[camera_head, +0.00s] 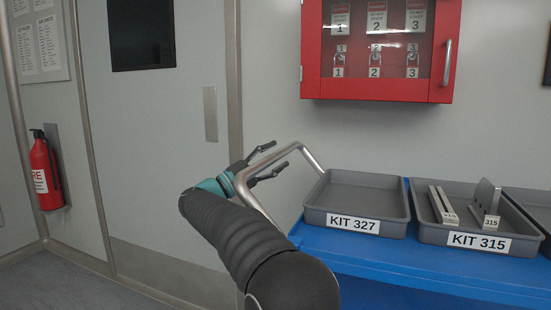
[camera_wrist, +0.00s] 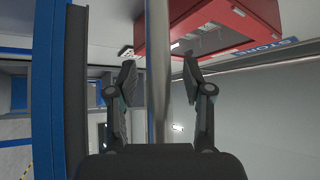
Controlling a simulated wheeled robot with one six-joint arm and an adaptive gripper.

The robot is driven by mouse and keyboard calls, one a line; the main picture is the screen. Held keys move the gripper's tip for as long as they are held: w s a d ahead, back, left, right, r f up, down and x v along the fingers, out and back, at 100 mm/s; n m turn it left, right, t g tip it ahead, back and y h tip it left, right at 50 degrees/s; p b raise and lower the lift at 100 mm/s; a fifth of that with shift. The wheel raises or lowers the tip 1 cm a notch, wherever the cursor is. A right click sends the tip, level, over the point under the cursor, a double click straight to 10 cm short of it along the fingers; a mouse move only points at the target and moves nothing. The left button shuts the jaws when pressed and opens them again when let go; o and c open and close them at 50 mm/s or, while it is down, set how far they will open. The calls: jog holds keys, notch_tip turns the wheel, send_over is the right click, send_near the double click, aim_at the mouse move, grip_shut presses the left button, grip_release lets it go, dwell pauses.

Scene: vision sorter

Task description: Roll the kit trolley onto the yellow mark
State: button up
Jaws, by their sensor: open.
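The kit trolley has a blue top (camera_head: 420,272) at the right of the head view, with a bent metal handle (camera_head: 297,147) at its left end. My gripper (camera_head: 280,155) is at this handle, fingers apart. In the wrist view the handle bar (camera_wrist: 158,60) runs between the two open fingers of my gripper (camera_wrist: 160,78), with gaps on both sides. The trolley's blue side also shows there (camera_wrist: 43,90). I cannot make out the yellow mark in either view.
Grey trays labelled KIT 327 (camera_head: 353,225) and KIT 315 (camera_head: 478,242) sit on the trolley; the second holds parts. A red lock cabinet (camera_head: 380,92) hangs on the wall behind. A door (camera_head: 160,120) and a fire extinguisher (camera_head: 43,170) are at the left.

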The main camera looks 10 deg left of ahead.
jog(key=v, duration=1.1)
jog(key=shift+s+a+f, duration=0.2)
jog(key=shift+s+a, duration=0.05)
jog(key=shift+a, duration=0.05)
jog(key=shift+d, duration=0.1)
